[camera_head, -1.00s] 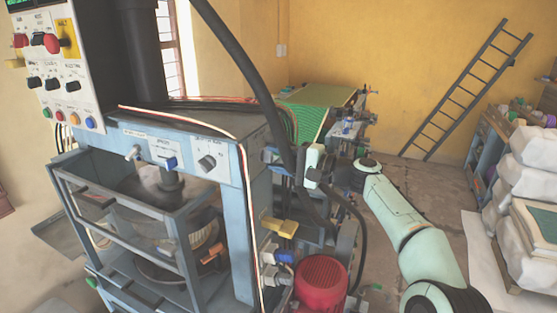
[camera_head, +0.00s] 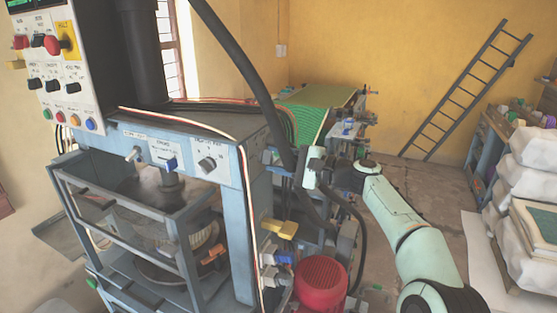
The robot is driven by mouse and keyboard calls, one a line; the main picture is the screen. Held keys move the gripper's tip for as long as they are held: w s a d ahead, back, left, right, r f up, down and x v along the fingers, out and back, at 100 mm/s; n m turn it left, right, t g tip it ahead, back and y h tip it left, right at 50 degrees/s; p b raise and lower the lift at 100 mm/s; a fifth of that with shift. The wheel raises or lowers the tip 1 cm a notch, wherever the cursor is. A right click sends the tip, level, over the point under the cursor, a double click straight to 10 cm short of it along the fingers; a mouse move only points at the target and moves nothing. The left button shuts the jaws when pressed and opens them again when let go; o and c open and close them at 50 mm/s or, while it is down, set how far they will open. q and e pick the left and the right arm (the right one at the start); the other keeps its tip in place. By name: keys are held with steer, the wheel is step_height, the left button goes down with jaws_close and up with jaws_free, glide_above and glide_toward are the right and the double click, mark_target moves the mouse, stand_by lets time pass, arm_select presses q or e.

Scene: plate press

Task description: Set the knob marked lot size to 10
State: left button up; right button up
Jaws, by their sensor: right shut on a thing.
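The grey-blue press (camera_head: 245,125) stands at the left, with a front strip of controls. On that strip are a small lever (camera_head: 134,153), a blue handle (camera_head: 171,163) and a dark round knob (camera_head: 207,164). Their labels are too small to read, so I cannot tell which knob is marked lot size. My right arm comes in from the lower right, and my right gripper (camera_head: 281,160) is at the right side of the press, away from the front strip. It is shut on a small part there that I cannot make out. My left gripper is not in view.
A control panel (camera_head: 62,90) with several buttons and knobs is at upper left. A black hose (camera_head: 240,62) hangs close to my right gripper. A yellow handle (camera_head: 280,228) and a red motor (camera_head: 320,285) are below. Wrapped stacks (camera_head: 525,190) stand at right.

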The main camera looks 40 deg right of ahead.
steer(key=o, duration=1)
steer(key=shift+o, duration=0.2)
steer(key=shift+d, duration=0.1)
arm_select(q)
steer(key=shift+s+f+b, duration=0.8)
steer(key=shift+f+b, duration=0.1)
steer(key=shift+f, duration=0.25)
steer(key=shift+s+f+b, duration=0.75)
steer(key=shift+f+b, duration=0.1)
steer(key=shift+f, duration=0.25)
arm_select(e)
steer(key=v, duration=1.3)
steer(key=shift+s, duration=0.15)
